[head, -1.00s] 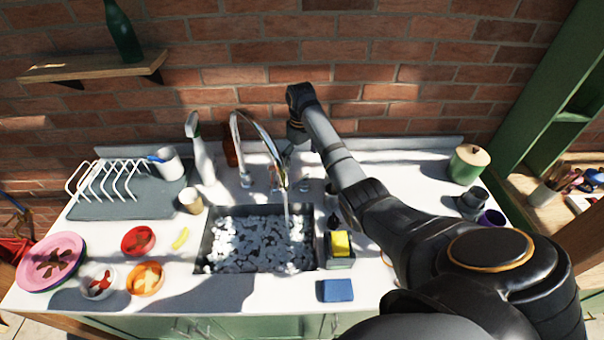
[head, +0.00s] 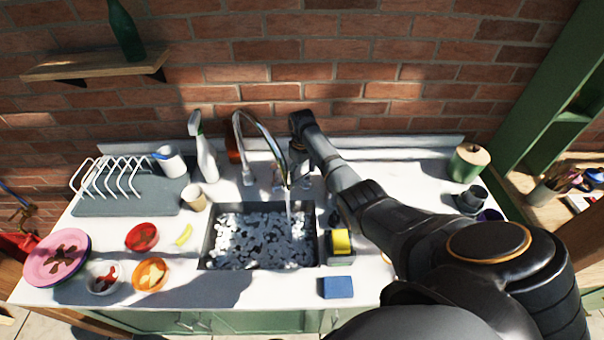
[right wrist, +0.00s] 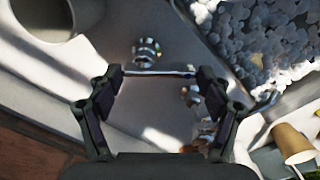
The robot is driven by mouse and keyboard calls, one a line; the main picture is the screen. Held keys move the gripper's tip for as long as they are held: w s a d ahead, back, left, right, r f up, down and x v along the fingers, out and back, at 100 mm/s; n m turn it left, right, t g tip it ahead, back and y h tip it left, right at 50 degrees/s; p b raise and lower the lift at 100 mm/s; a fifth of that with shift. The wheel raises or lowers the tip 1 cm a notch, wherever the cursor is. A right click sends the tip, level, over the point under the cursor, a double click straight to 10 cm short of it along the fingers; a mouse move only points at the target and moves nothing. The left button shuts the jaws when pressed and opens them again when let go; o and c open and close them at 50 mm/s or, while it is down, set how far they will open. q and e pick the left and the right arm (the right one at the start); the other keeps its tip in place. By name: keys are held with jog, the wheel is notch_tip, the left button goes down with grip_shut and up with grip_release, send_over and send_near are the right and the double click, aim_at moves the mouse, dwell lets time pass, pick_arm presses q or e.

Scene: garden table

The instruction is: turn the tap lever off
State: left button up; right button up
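The chrome tap (head: 270,137) arches over the sink, and a stream of water (head: 288,205) falls from its spout into the basin. My right gripper (head: 297,178) is low behind the sink, just right of the spout; its fingertips are hard to make out in the head view. In the right wrist view my right gripper (right wrist: 160,85) has its fingers wide apart. A thin chrome bar, which looks like the tap lever (right wrist: 160,74), spans the gap between them near a chrome fitting (right wrist: 147,52). Contact cannot be told. My left gripper is not in view.
The sink (head: 210,240) holds white foam. A spray bottle (head: 205,155) and a paper cup (head: 193,197) stand left of the tap. A yellow sponge (head: 341,240) sits in a holder at the sink's right. A brick wall (head: 400,80) rises behind.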

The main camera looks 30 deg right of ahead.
jog(key=c, duration=0.4)
jog(key=m, duration=0.1)
jog(key=m+p, duration=0.1)
jog(key=m, duration=0.1)
jog(key=shift+w+r, duration=0.1)
jog(key=shift+w, duration=0.15)
jog(key=shift+w+m+p, duration=0.2)
jog(key=shift+m+p, duration=0.15)
jog(key=shift+m, duration=0.85)
jog(key=shift+w+d+m, duration=0.1)
jog(key=shift+w+m, duration=0.1)
jog(key=shift+m, duration=1.2)
jog(key=o, duration=1.1)
